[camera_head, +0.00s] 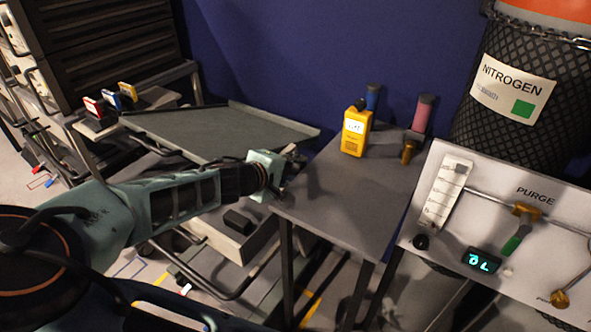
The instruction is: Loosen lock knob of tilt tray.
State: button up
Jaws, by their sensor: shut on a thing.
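The tilt tray (215,130) is a grey, flat tray with a raised rim, tilted, left of centre. My arm reaches in from the lower left. My gripper (294,168) is at the right end of the tray, just below its near right corner and beside the grey side table. Its dark fingers are small and partly lost in shadow. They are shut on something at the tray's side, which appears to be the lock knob. The knob itself is hidden by the fingers, so its turn cannot be seen.
The side table (345,205) holds a yellow meter (355,132) and bottles at its back. A white purge panel (450,225) and a nitrogen cylinder (510,90) stand at right. A dark drawer cabinet (110,50) stands at back left. A dark block (237,221) lies below my gripper.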

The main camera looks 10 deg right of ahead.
jog(key=shift+d, duration=0.1)
jog(key=o, duration=1.2)
jog(key=shift+c, duration=0.2)
jog(key=shift+s+a+r, duration=0.3)
jog(key=shift+a, duration=0.2)
jog(key=v, duration=1)
jog(key=shift+s+a+r, duration=0.15)
jog(key=shift+s+a, duration=0.05)
jog(key=shift+s, duration=0.15)
